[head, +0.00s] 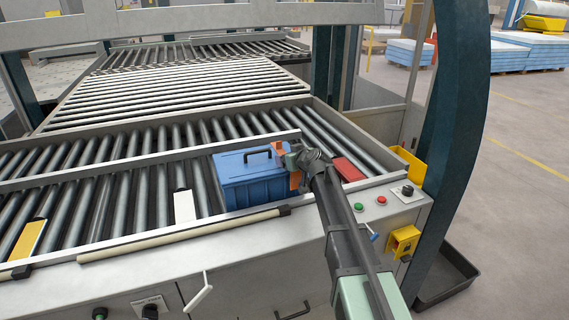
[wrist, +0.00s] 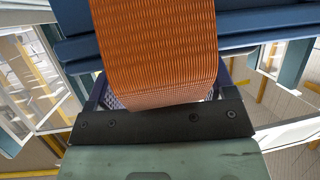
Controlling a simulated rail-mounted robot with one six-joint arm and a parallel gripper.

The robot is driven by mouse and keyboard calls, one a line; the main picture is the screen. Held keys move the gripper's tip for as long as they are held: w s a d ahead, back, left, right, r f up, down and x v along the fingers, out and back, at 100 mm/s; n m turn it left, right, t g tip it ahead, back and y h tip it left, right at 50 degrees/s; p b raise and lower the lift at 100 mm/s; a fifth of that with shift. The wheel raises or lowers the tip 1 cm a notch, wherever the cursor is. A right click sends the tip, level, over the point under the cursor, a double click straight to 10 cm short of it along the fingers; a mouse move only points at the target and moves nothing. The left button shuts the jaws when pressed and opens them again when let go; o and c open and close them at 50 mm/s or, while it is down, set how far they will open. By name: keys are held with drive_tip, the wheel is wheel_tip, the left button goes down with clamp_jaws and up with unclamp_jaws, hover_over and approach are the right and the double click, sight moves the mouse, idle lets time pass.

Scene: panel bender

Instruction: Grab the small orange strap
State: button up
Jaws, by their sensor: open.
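The small orange strap (head: 295,181) shows in the head view at the right end of a blue box (head: 248,184), with part of it above and part below my gripper (head: 292,161). In the wrist view the ribbed orange strap (wrist: 155,50) fills the upper middle, very close to the camera, and its lower end goes out of sight behind the dark bar of my gripper (wrist: 160,122). My gripper is open at the strap. Whether its jaws stand on both sides of the strap, or touch it, I cannot tell.
The box has a dark handle (head: 258,153) and stands on a roller conveyor (head: 110,190). A red block (head: 348,168) lies right of my gripper. A yellow bin (head: 408,165) and a button panel (head: 385,203) are further right. A pale rail (head: 180,236) runs along the front.

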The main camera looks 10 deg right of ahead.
drive_tip(key=c, duration=1.1)
drive_tip(key=shift+r, duration=0.15)
